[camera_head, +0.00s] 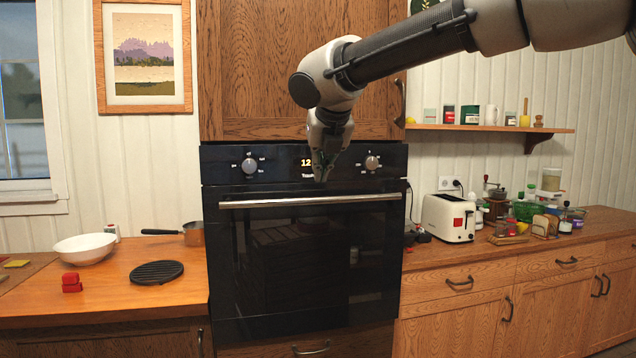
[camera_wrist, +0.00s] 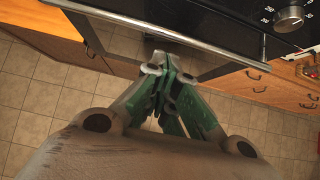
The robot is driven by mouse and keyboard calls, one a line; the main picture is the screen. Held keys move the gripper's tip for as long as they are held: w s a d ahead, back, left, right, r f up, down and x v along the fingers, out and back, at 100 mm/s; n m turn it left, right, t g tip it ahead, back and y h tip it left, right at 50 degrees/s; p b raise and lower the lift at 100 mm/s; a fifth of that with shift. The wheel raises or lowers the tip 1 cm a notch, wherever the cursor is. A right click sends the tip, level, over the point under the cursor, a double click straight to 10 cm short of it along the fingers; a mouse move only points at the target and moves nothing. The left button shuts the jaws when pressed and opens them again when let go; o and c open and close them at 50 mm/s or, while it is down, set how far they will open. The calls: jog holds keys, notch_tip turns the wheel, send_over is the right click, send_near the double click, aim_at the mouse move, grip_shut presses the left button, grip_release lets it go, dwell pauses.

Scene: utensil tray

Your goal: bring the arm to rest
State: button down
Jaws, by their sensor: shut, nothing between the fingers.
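My gripper (camera_head: 322,172) is in front of the oven's control panel in the head view, pointing down, just above the level of the door handle. Its fingers are together with nothing between them. In the wrist view the shut green-and-grey fingers (camera_wrist: 163,75) point toward the oven front. My arm reaches in from the upper right of the head view. I cannot tell the exact gap between the fingertips and the oven.
The oven (camera_head: 300,265) has a long bar handle (camera_head: 310,201). A toaster (camera_head: 448,218) and jars stand on the right counter. The tiled floor (camera_wrist: 60,110) looks clear.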

jog(key=s+d+f+m+g, duration=0.1)
jog(key=s+d+f+m, duration=0.2)
jog(key=m, duration=0.4)
jog(key=s+d+f+m+g, duration=0.1)
jog(key=s+d+f+m, duration=0.1)
jog(key=f+m, duration=0.4)
jog(key=s+d+f+m, duration=0.3)
jog(key=s+d+m, duration=0.4)
jog(key=d, duration=0.4)
jog(key=s+d+f+m+g+h, duration=0.1)
jog(key=s+d+f+m, duration=0.2)
jog(key=s+d+m, duration=0.5)
jog(key=s+d+f+m+h, duration=0.1)
jog(key=s+d+f+m, duration=0.2)
jog(key=s+d+m, duration=0.5)
jog(key=d+m, duration=0.3)
jog(key=d, duration=0.4)
jog(key=shift+s+g, duration=0.15)
jog(key=shift+g, duration=0.15)
